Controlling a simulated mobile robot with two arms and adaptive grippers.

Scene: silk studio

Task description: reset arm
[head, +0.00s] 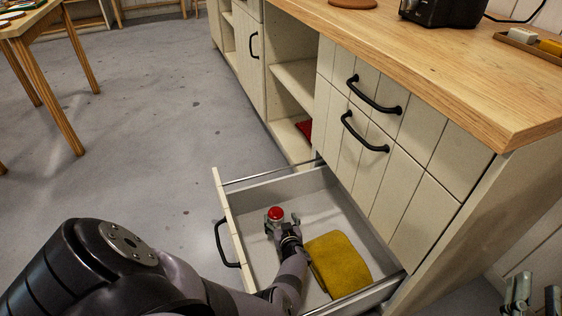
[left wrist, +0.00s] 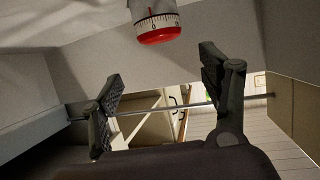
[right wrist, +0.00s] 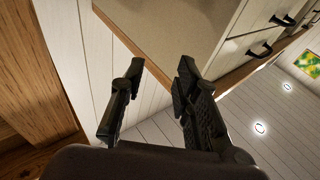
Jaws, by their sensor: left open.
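My left gripper (head: 283,226) is low inside the pulled-out drawer (head: 234,220), with its fingers spread. A kitchen timer (head: 276,213) with a red top is in the drawer by the fingertips. In the left wrist view the timer (left wrist: 155,22) shows a white numbered band and a red end. It appears beyond the open fingers (left wrist: 160,85), with no visible contact. My right gripper (head: 535,297) is at the bottom right of the head view, outside the cabinet. In the right wrist view its fingers (right wrist: 157,95) are apart with nothing between them.
A folded mustard cloth (head: 338,264) lies in the drawer to the right of my left gripper. The wooden countertop (head: 430,60) holds a black appliance (head: 445,10) and a tray (head: 530,42). A red item (head: 304,129) is on an open shelf.

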